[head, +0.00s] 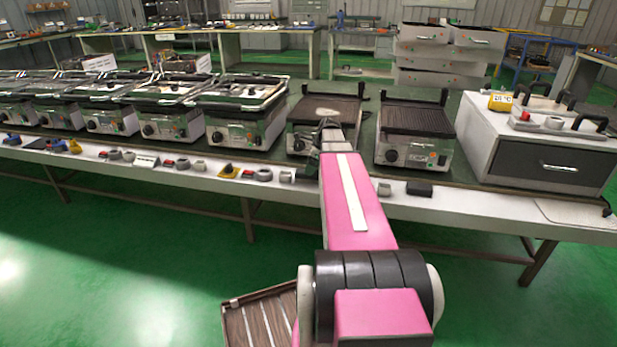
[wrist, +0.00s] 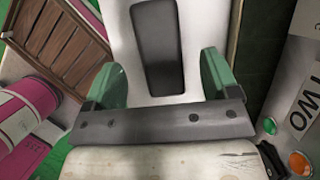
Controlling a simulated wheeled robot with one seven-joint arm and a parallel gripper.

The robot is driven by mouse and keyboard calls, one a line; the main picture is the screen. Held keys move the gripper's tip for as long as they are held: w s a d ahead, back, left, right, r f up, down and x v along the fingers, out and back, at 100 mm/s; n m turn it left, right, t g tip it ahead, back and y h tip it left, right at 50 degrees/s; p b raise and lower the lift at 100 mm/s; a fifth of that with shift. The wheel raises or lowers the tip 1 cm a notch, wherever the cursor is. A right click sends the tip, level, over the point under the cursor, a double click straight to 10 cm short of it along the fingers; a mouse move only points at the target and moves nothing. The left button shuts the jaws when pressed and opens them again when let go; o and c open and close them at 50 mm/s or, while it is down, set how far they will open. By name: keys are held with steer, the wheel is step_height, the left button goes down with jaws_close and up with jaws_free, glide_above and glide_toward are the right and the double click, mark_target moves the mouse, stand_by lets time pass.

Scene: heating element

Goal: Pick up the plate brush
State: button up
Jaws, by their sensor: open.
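In the wrist view a dark rectangular block (wrist: 157,45), apparently the plate brush, lies on a pale surface beyond my fingertips. No bristles or handle can be made out. My gripper (wrist: 163,76) is open, its two green fingers standing apart on either side of the block's near end as seen from the camera. I see no contact. In the head view my gripper (head: 326,130) is small and dark, above the bench by a flat grill. A black block (head: 419,188) lies on the white front shelf right of my arm; I cannot tell whether it is the same one.
Flat grills (head: 413,118) and lidded grills (head: 245,108) line the bench. A drawer box (head: 540,145) stands at the right. Small parts lie along the white shelf (head: 215,180). A brown slatted tray (head: 262,318) is at lower left. The green floor in front is mostly clear.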

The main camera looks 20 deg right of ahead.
steer(key=shift+x, duration=2.7)
steer(key=shift+s+d+f, duration=0.1)
steer(key=shift+d+f, duration=0.05)
steer(key=c, duration=1.1)
